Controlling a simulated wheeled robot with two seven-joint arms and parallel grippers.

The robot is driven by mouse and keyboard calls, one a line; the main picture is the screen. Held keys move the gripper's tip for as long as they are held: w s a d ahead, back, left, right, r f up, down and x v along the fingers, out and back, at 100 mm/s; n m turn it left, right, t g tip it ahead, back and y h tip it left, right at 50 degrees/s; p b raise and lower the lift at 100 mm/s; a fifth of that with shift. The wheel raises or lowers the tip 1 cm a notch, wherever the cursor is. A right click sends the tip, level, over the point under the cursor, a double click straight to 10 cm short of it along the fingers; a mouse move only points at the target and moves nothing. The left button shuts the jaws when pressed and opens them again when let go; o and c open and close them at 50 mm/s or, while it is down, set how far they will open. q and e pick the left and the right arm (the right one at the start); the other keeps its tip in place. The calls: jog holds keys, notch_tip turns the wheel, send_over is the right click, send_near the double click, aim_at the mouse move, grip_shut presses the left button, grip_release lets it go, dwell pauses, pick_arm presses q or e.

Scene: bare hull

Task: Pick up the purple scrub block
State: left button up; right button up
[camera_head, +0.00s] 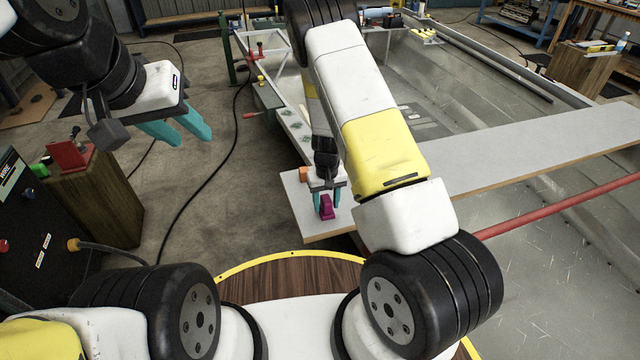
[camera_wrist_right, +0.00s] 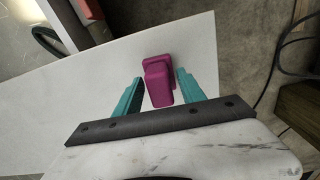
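The purple scrub block (camera_head: 326,207) stands on the near left end of a pale plank (camera_head: 480,162). My right gripper (camera_head: 325,205) is just above and around it, with its teal fingers open. In the right wrist view the block (camera_wrist_right: 158,82) lies between the two fingers (camera_wrist_right: 160,92), with a visible gap on each side. My left gripper (camera_head: 182,133) is at the upper left of the head view, open and empty, over the floor and far from the block.
An orange block (camera_head: 305,173) sits on the plank just behind my right gripper. A red pipe (camera_head: 560,205) runs along the right. A wooden stand (camera_head: 90,200) and a dark machine (camera_head: 35,235) are at the left. A black cable lies on the floor.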

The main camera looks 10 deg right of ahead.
aim_at(326, 198)
grip_shut()
jog(key=shift+r, duration=0.1)
jog(key=shift+r, duration=0.6)
notch_tip(326, 198, up, 2)
jog(key=shift+w+r, duration=0.1)
jog(key=s+a+r, duration=0.1)
jog(key=s, duration=1.5)
jog(key=shift+r, duration=0.2)
jog(key=shift+s, duration=0.1)
